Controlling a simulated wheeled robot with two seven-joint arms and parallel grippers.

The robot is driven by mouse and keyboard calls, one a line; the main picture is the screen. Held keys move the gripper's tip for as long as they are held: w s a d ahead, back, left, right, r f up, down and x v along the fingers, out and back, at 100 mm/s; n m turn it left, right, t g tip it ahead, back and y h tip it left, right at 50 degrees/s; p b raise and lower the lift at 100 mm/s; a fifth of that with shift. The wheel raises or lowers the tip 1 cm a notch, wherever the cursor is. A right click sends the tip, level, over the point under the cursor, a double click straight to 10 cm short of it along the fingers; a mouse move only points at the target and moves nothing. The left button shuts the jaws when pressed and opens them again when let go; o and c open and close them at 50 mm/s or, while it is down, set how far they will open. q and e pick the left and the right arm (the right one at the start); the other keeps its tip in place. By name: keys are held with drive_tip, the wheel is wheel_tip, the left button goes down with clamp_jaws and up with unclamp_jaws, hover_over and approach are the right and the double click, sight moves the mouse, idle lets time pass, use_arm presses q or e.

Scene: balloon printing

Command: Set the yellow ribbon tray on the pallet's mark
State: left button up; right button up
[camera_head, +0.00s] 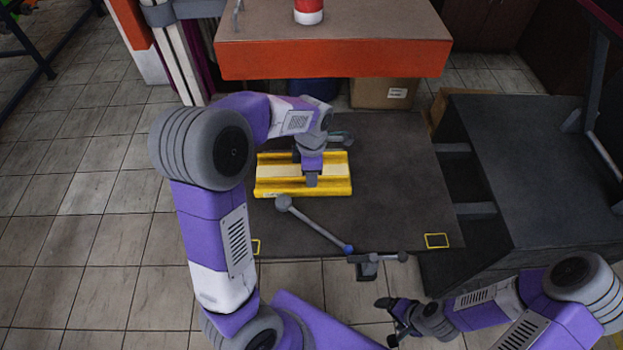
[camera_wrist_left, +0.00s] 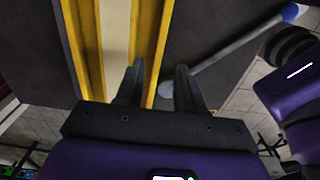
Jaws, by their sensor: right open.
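The yellow ribbon tray (camera_head: 270,187), with pale strips along it, lies on a dark flat surface (camera_head: 390,160), which looks like the pallet. My left gripper (camera_head: 311,181) points down at the tray's right half in the head view. In the left wrist view the left gripper (camera_wrist_left: 158,78) has its fingers apart, with the tray's yellow edge (camera_wrist_left: 156,55) running between them and a gap beside it. A small yellow outlined mark (camera_head: 436,240) is at the surface's near right, and another (camera_head: 256,247) is partly hidden by my left arm. My right gripper (camera_head: 392,320) is open and empty, in front of the surface.
A grey rod (camera_head: 315,226) with a round knob lies in front of the tray, its blue end near a small dark stand (camera_head: 367,267). A dark platform (camera_head: 530,180) stands at right. An orange-edged table (camera_head: 330,65) is behind. The surface's right part is clear.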

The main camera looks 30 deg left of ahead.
use_arm(q)
wheel_tip(320, 180, up, 5)
drive_tip(key=shift+f+p, duration=0.1)
drive_tip(key=shift+p, duration=0.4)
